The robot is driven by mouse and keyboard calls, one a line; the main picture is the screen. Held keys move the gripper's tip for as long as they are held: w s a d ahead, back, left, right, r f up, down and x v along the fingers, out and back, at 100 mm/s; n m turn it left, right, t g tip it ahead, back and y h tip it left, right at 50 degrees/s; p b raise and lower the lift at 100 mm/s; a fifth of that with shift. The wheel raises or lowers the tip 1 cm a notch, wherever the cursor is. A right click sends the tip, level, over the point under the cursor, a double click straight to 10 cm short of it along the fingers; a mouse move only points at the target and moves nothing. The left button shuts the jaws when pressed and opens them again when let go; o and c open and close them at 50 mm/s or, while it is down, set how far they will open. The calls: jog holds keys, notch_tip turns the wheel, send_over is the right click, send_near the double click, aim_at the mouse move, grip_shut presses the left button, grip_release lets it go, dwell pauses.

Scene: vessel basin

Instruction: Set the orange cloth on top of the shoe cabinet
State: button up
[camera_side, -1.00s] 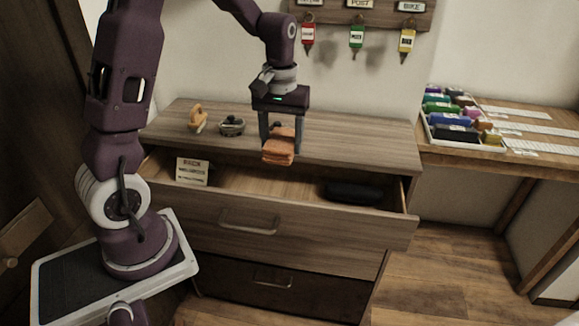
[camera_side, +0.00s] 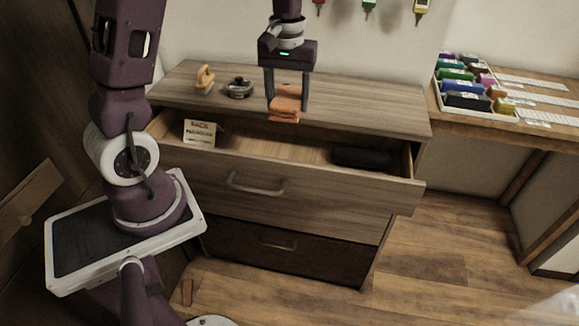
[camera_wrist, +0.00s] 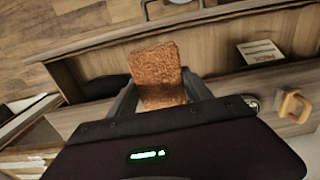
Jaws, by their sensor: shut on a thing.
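The orange cloth (camera_side: 286,103) is a folded, textured bundle held between the two fingers of my gripper (camera_side: 288,98). It also shows in the wrist view (camera_wrist: 155,72), with a finger on each side. The shoe cabinet (camera_side: 390,113) is wooden, with its upper drawer (camera_side: 330,178) pulled open. In the side view the cloth appears by the front part of the cabinet top, near the open drawer. I cannot tell whether it touches the top.
A brush-like wooden object (camera_side: 204,80) and a small round tin (camera_side: 239,88) stand on the cabinet top at left. The drawer holds a card (camera_side: 200,133) and a dark case (camera_side: 361,157). The cabinet top's right side is clear. A side desk (camera_side: 540,133) carries a tray of colourful items.

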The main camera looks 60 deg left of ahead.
jog(key=shift+f, duration=0.1)
notch_tip(320, 180, down, 18)
jog(key=shift+r, duration=0.25)
jog(key=shift+f, duration=0.1)
jog(key=o, duration=1.3)
jog(key=shift+f, duration=0.1)
